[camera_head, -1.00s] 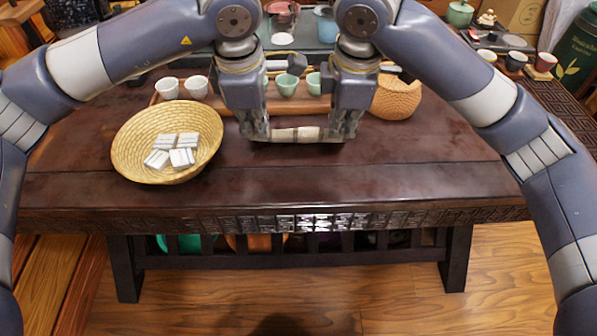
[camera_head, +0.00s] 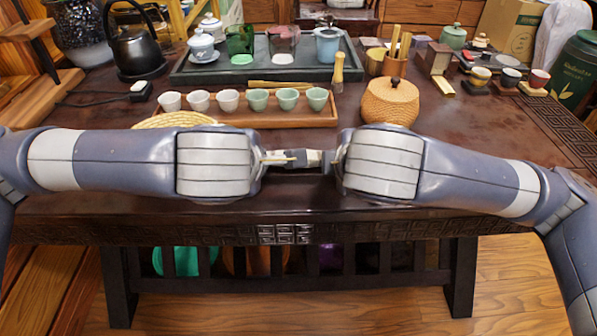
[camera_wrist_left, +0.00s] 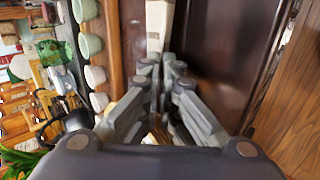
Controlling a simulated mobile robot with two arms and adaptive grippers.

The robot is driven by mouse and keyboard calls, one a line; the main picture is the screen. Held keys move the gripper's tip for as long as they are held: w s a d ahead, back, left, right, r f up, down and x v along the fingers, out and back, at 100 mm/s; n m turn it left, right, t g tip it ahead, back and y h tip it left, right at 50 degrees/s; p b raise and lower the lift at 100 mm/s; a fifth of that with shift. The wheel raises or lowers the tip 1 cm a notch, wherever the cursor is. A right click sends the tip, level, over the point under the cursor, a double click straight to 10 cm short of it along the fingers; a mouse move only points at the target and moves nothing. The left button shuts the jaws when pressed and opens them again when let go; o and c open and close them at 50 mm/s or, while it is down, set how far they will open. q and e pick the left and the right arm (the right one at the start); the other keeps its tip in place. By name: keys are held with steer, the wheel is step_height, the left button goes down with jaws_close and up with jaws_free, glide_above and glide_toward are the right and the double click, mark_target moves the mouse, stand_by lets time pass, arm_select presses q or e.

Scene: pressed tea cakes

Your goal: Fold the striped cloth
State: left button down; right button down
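The striped cloth (camera_head: 304,158) shows as a narrow pale strip with darker bands, stretched between my two grippers at the middle of the table. My left gripper (camera_head: 272,158) is at its left end, partly hidden by my forearm. In the left wrist view my left gripper (camera_wrist_left: 162,72) has its fingers close together on the near end of the cloth (camera_wrist_left: 160,25), which runs straight away. My right gripper (camera_head: 328,159) is at the cloth's right end and appears shut on it; its fingertips are mostly hidden by my arm.
A wooden tray (camera_head: 220,117) with several cups stands just behind my arms. A woven basket (camera_head: 174,119) is mostly hidden behind my left arm. A lidded woven pot (camera_head: 390,103) stands behind my right arm. The table's front strip (camera_head: 300,200) is clear.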

arm_select(q)
steer(key=shift+s+f+t, duration=0.55)
steer(key=shift+f+t, duration=0.05)
steer(key=shift+t, duration=0.1)
arm_select(e)
steer(key=shift+s+f+t, duration=0.5)
steer(key=shift+f+t, duration=0.05)
steer(key=shift+t, duration=0.15)
arm_select(q)
steer(key=c, duration=1.5)
jaws_free()
arm_select(e)
steer(key=c, duration=1.5)
jaws_free()
arm_select(q)
steer(key=shift+r, duration=0.1)
arm_select(e)
steer(key=shift+r, duration=0.1)
